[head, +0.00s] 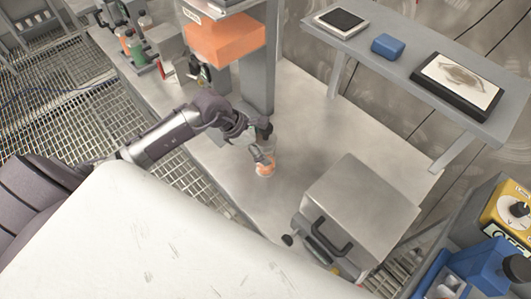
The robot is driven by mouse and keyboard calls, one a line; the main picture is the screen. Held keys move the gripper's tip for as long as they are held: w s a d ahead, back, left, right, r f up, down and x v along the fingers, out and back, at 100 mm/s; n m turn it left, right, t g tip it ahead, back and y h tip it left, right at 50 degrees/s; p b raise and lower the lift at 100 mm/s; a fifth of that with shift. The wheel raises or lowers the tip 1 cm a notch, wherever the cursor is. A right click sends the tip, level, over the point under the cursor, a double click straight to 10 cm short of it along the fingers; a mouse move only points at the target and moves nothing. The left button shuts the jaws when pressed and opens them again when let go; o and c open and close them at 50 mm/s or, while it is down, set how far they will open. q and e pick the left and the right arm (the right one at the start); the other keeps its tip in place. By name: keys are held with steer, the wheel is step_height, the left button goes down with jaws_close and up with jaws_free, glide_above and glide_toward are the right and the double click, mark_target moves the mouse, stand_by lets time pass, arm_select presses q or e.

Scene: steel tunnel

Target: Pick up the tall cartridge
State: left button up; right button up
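A small upright cartridge (266,168), pale with an orange lower part, stands on the grey steel bench. It is the only thing at my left gripper that could be the tall cartridge; its height is hard to judge from above. My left gripper (263,150) points down at its upper part, with the fingers at or around it. The gripper hides the top of the cartridge, and I cannot tell whether the fingers are closed on it. My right gripper is not in view.
A grey metal box (361,207) with a black handle stands right of the cartridge. A steel post (257,75) and orange block (225,40) are behind. A raised shelf (400,55) holds a blue box (388,45). Several bottles (135,47) stand back left. Bench behind the cartridge is clear.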

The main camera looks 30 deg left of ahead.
arm_select(q)
steer(key=shift+c, duration=1.3)
steer(key=c, duration=1)
steer(key=shift+r, duration=0.1)
steer(key=shift+c, duration=0.4)
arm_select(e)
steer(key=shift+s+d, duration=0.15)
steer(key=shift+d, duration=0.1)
arm_select(q)
steer(key=shift+r, duration=0.1)
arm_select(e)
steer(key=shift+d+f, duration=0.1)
